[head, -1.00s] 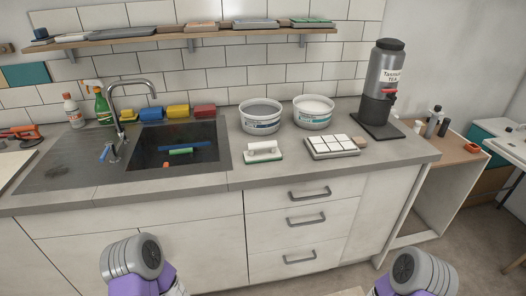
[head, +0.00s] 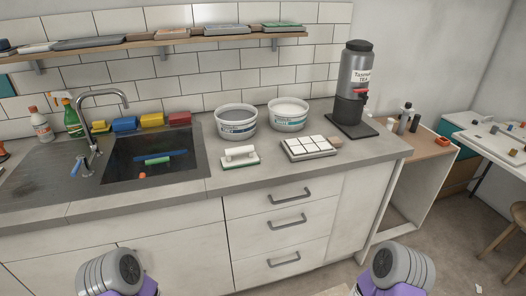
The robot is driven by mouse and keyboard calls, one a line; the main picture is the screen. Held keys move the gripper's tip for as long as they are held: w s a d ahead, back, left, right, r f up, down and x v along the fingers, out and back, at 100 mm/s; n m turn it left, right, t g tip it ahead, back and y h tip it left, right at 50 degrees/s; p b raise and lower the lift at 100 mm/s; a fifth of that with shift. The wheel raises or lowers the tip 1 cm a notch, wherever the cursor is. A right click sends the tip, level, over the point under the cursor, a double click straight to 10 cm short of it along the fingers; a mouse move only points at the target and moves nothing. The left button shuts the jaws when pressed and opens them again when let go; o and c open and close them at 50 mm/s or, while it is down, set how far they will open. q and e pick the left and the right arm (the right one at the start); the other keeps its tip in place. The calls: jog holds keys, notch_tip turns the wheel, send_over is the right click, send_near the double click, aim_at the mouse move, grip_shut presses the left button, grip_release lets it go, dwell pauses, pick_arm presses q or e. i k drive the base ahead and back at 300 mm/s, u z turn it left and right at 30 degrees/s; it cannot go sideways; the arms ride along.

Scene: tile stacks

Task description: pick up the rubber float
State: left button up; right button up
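The rubber float (head: 240,157) lies on the grey counter, between the sink and the tile stack. It has a white block-like handle on top and a thin green edge at its base. It sits in front of the two white buckets and touches nothing but the counter. Only rounded grey and purple links of my two arms show at the bottom edge of the head view. Neither of my grippers is in view.
A sink (head: 198,166) lies left of the float, with coloured sponges behind it. Two buckets (head: 236,132) (head: 288,124) stand behind. White tiles on a tray (head: 308,154) lie to the right, near a dark drinks dispenser (head: 353,82). The counter in front of the float is clear.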

aim_at(235, 158)
jog(key=u, duration=0.1)
jog(key=k, duration=0.45)
jog(key=z, duration=0.8)
jog(key=i, duration=1.55)
jog(key=u, duration=0.75)
